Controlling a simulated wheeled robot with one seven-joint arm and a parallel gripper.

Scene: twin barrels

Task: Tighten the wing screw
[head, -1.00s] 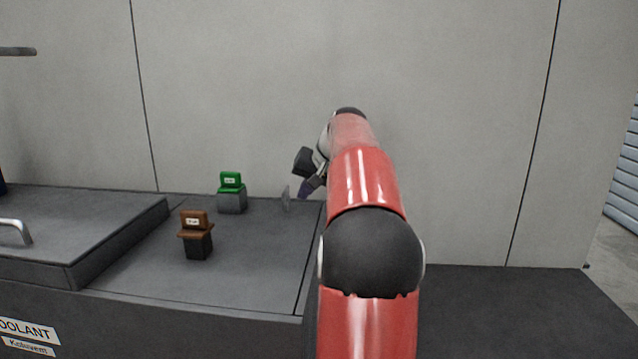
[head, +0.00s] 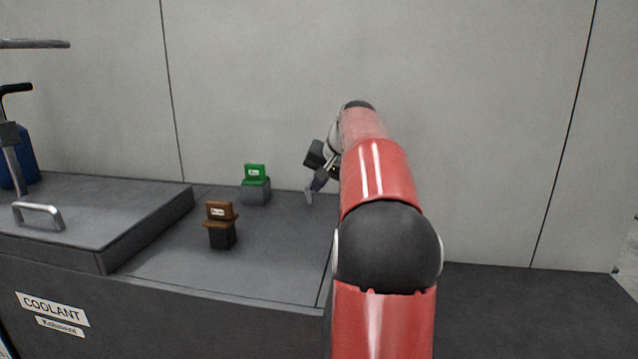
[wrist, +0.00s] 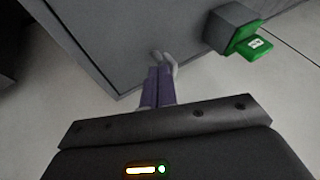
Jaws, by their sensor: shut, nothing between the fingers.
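The wing screw (head: 308,196) is a small light-grey piece standing on the dark top near its back right corner. In the wrist view it shows as pale grey pieces (wrist: 168,60) right at the ends of my fingers. My gripper (head: 316,187), with purple fingers, is shut and empty and points down close beside the wing screw. In the wrist view the gripper (wrist: 158,78) has its fingers together. I cannot tell whether the fingertips touch the screw. My arm hides part of the area right of it.
A green-topped block (head: 256,188) and a brown-topped block (head: 221,228) stand left of my gripper. A raised lid (head: 100,215) with a metal handle (head: 38,215) lies further left. A wall (head: 260,80) rises close behind. The dark top right of my arm is clear.

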